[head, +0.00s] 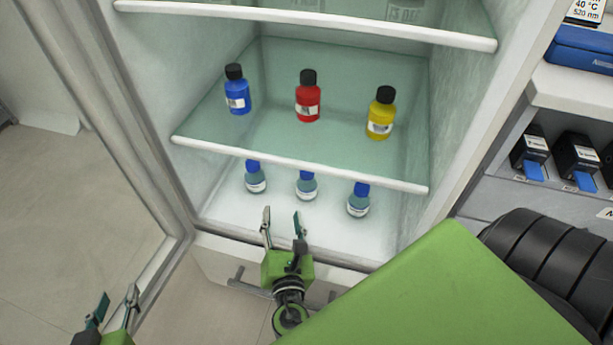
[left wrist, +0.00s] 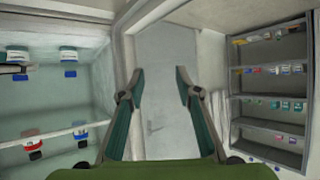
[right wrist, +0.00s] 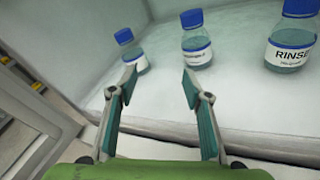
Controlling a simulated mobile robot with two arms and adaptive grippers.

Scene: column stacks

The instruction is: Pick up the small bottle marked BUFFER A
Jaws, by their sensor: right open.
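Three small clear bottles with blue caps stand on the fridge's bottom floor: a left one (head: 256,181), a middle one (head: 306,187) and a right one (head: 358,201). In the right wrist view one bottle (right wrist: 290,50) reads RINSE; the labels on the middle bottle (right wrist: 197,45) and the far bottle (right wrist: 133,58) are too small to read, so I cannot tell which is BUFFER A. My right gripper (head: 281,213) is open and empty, in front of the bottles and apart from them. My left gripper (head: 117,297) is open and empty outside the fridge.
A glass shelf (head: 300,172) above holds a blue bottle (head: 237,92), a red bottle (head: 308,98) and a yellow bottle (head: 380,116), all black-capped. The fridge's side walls bound the space. A bench with dark boxes (head: 535,148) stands at the right.

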